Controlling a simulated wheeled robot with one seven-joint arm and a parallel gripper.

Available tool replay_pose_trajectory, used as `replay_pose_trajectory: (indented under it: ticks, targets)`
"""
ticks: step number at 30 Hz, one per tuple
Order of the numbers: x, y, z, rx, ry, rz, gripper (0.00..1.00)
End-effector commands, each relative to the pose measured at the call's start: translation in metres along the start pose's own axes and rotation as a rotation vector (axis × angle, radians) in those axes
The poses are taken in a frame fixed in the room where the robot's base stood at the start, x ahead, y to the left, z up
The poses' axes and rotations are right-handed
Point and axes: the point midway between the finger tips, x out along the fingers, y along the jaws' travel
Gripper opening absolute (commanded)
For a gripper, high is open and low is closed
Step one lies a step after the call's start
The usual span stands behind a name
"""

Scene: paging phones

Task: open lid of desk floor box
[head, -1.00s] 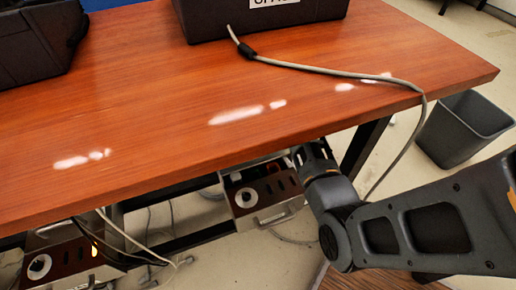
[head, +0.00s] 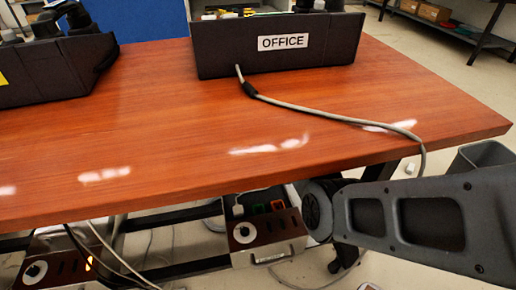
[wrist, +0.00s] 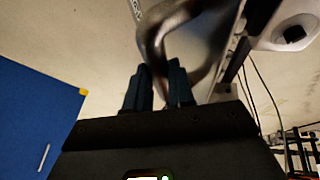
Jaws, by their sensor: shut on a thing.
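The desk floor box (head: 268,234) is under the desk's front edge in the head view. Its brown panel has a round white socket, dark slots and a metal handle on the front. Behind the panel an interior with green and orange parts shows. The lid's exact position is hard to tell. My arm reaches to the box's right side, and my fingers are hidden there. In the wrist view my gripper (wrist: 158,88) is shut on a curved metal handle (wrist: 156,48). A pale plate with a round socket (wrist: 288,26) is at the upper right.
The wooden desk (head: 150,165) overhangs the box. A grey cable (head: 335,116) runs from the OFFICE box (head: 275,50) over the desk edge near my arm. Another floor box (head: 60,265) with cables is at left. A grey bin (head: 485,155) stands at right.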

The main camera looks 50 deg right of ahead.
Motion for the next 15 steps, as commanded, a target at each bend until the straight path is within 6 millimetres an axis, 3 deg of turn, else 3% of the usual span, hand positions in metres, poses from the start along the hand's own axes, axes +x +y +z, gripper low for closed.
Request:
replay_pose_trajectory:
  ticks: [11, 12, 15]
  targets:
    - [0.0042, -0.003, 0.0017, 0.002, -0.003, -0.008, 0.0]
    - [0.0043, -0.0031, 0.0018, 0.002, -0.003, -0.008, 0.27]
    - [0.0037, -0.0026, 0.0014, 0.002, -0.003, -0.007, 0.36]
